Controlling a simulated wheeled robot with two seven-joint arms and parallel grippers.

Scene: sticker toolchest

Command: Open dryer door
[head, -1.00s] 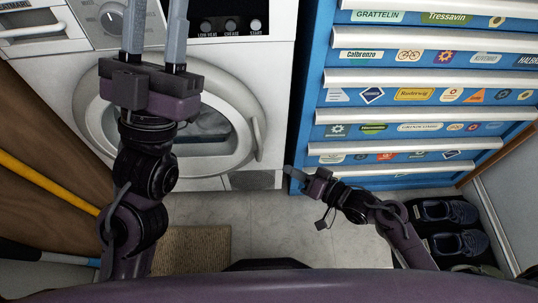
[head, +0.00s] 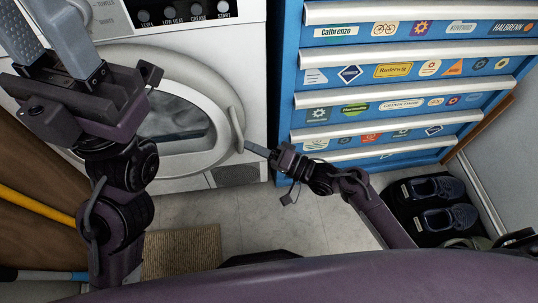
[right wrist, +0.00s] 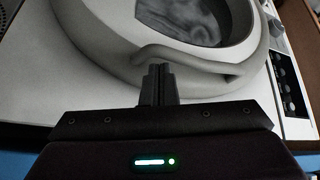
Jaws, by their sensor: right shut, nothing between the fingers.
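The white dryer (head: 255,90) has a round door (head: 205,80) with a dark glass window (head: 175,125). The door looks closed. Its pale curved handle (head: 237,130) is on the door's right rim in the head view. My right gripper (head: 248,147) is shut and empty, with its tips right by the handle's lower part. In the right wrist view, the shut fingers (right wrist: 158,75) point at the handle (right wrist: 195,64); I cannot tell whether they touch it. My left gripper (head: 42,30) is open and empty, raised in front of the dryer's left side and hiding part of the door.
A blue tool chest (head: 290,105) with stickered drawers stands to the right of the dryer. Dark shoes (head: 437,188) lie on a mat at the far right. A brown mat (head: 185,250) and a yellow pole (head: 35,205) are at lower left. Tiled floor (head: 290,225) is clear between.

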